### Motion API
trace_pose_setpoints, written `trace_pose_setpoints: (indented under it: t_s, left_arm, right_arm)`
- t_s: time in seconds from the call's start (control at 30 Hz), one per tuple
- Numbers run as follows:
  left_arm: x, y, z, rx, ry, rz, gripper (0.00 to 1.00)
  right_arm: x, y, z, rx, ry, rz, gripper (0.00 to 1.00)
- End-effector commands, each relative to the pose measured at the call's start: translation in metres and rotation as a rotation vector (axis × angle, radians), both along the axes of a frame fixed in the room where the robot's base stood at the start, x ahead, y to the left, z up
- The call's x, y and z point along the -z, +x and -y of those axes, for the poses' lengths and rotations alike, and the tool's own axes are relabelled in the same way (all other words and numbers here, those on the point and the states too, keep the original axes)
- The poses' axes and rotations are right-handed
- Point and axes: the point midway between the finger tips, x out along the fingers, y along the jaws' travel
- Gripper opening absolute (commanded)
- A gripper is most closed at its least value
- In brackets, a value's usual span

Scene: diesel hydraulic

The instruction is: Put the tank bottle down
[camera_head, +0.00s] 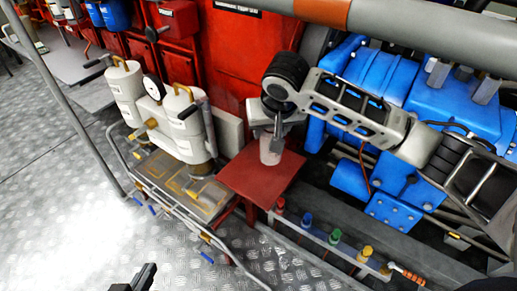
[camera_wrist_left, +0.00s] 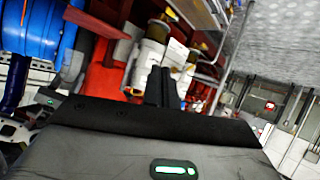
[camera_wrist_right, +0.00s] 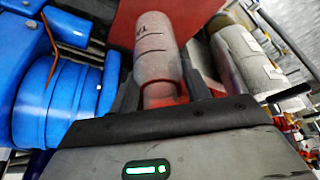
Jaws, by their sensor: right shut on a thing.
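The tank bottle (camera_head: 270,152) is a pale, greyish cylinder. My right gripper (camera_head: 275,132) is shut on it from above, with one finger on each side. In the right wrist view the bottle (camera_wrist_right: 155,45) shows dark lettering and ring marks between the fingers. The bottle is over the red square table (camera_head: 262,184), near its far side; I cannot tell whether its base touches the top. My left gripper (camera_head: 143,278) is at the bottom edge of the head view, away from the bottle. In the left wrist view its fingers (camera_wrist_left: 161,88) are together and empty.
White tanks (camera_head: 180,125) stand left of the red table on a railed tray. Blue machinery (camera_head: 385,85) is to the right. A rail with coloured caps (camera_head: 335,237) runs in front. A grey pipe (camera_head: 430,35) crosses above. The red tabletop's front is clear.

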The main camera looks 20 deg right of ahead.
Motion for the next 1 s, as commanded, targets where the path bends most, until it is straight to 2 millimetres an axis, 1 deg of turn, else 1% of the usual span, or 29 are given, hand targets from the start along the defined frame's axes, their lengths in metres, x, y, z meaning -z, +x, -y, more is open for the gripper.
trace_pose_setpoints:
  t_s: [0.03,0.1,0.23,0.47,0.6,0.67,0.73,1.0]
  left_arm:
    - [0.005,0.000,0.000,0.002,0.001,0.002,0.00]
    - [0.005,0.000,0.000,0.003,0.001,0.008,0.00]
    - [0.004,-0.001,0.001,0.005,0.001,0.017,0.00]
    - [0.008,-0.003,0.001,0.009,0.003,0.013,0.00]
    - [0.011,-0.002,0.001,0.010,0.003,0.019,0.00]
    - [0.012,-0.002,0.002,0.012,0.002,0.018,0.00]
    - [0.013,-0.002,0.003,0.016,0.001,0.012,0.00]
    - [0.013,0.001,0.004,0.020,0.004,0.012,0.00]
  right_arm:
    - [0.016,0.007,-0.004,0.000,-0.002,-0.005,0.24]
    - [0.028,0.017,-0.007,0.001,-0.001,-0.004,0.24]
    - [0.044,0.030,-0.013,0.000,-0.001,-0.002,0.24]
    - [0.056,0.040,-0.017,-0.001,-0.001,-0.001,0.24]
    - [0.077,0.040,-0.016,-0.001,-0.003,-0.003,0.24]
    - [0.085,0.040,-0.016,-0.002,-0.003,-0.002,0.24]
    - [0.087,0.040,-0.016,-0.001,-0.002,-0.001,0.24]
    - [0.088,0.040,-0.017,-0.001,-0.001,-0.002,0.24]
